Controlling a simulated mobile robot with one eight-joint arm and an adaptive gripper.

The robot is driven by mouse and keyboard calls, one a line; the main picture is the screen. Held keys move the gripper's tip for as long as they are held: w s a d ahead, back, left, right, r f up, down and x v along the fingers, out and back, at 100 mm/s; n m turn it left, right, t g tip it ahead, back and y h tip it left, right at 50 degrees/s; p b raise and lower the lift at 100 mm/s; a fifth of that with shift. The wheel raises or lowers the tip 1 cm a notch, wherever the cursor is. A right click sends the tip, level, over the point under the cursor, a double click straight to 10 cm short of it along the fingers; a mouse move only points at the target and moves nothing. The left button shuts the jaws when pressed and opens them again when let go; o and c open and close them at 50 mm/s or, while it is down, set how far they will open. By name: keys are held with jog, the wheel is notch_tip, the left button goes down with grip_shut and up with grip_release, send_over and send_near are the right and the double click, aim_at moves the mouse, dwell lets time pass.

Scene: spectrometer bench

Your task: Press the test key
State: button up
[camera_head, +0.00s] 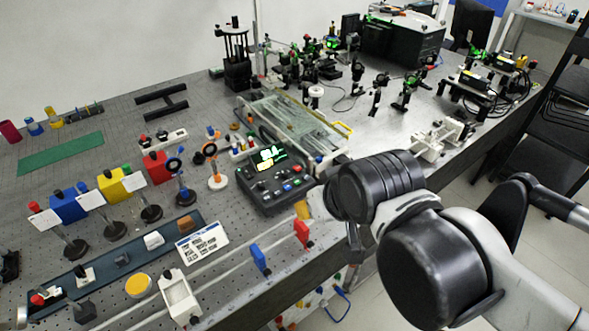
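A dark control unit (258,200) sits on the bench in the middle of the view. Its display (269,157) is lit green. Its sloped front carries several small knobs and keys, among them a red one (297,169) and a blue one (287,187). Labels are too small to read, so I cannot tell which is the test key. My arm comes in from the lower right, its dark wrist part close to the unit's right side. My gripper's fingers do not show clearly; the arm seems to hide them.
A clear-topped rig (290,121) stands right behind the unit. Posts with a black ring (174,164) and a white-based ring (210,150) stand to its left. Black chairs (545,150) stand at right.

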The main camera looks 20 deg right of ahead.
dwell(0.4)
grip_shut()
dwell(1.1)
